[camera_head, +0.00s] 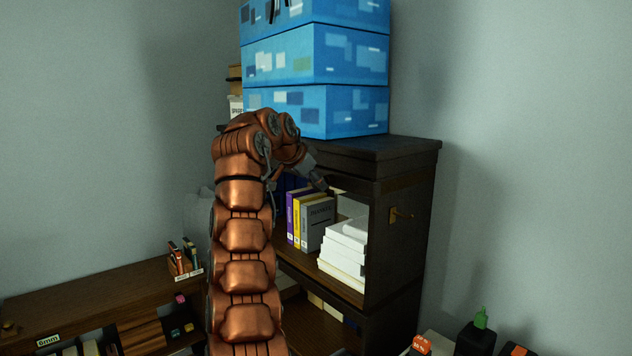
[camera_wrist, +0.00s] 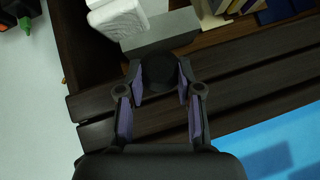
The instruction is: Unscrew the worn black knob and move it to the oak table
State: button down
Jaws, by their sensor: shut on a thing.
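The black knob (camera_wrist: 160,70) is a dark round shape between my fingertips in the wrist view. My gripper (camera_wrist: 160,84) is shut on it, with one finger on each side. In the head view my gripper (camera_head: 318,178) is at the upper front of the dark wooden cabinet (camera_head: 398,220), just under its top. The knob cannot be made out there. I cannot tell whether the knob is still attached to the cabinet. A brown wooden table or desk top (camera_head: 90,285) is at the lower left; I cannot tell if it is the oak table.
Blue patterned boxes (camera_head: 315,55) are stacked on the cabinet. Below my gripper, binders (camera_head: 318,220) and a white paper stack (camera_head: 343,250) fill an open shelf. Dark bottles (camera_head: 476,338) are at the lower right.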

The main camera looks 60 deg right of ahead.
jog(key=shift+w+a, duration=0.1)
jog(key=shift+a, duration=0.1)
jog(key=shift+w+a+b, duration=0.25)
jog(key=shift+a+b, duration=0.25)
jog(key=shift+a, duration=0.35)
jog(key=shift+a, duration=0.1)
jog(key=shift+w+a+b, duration=0.25)
jog(key=shift+a+b, duration=0.15)
jog(key=shift+a, duration=0.55)
jog(key=shift+w+a+b, duration=0.25)
jog(key=shift+a+b, duration=0.1)
jog(key=shift+a, duration=0.55)
jog(key=shift+w, duration=0.1)
jog(key=w+a+n+t+p, duration=0.2)
jog(key=w+a+n+t, duration=0.1)
jog(key=w, duration=0.9)
jog(key=shift+w+r+n+t+y, duration=0.15)
jog(key=shift+r+n+t+y, duration=0.15)
jog(key=shift+n, duration=0.4)
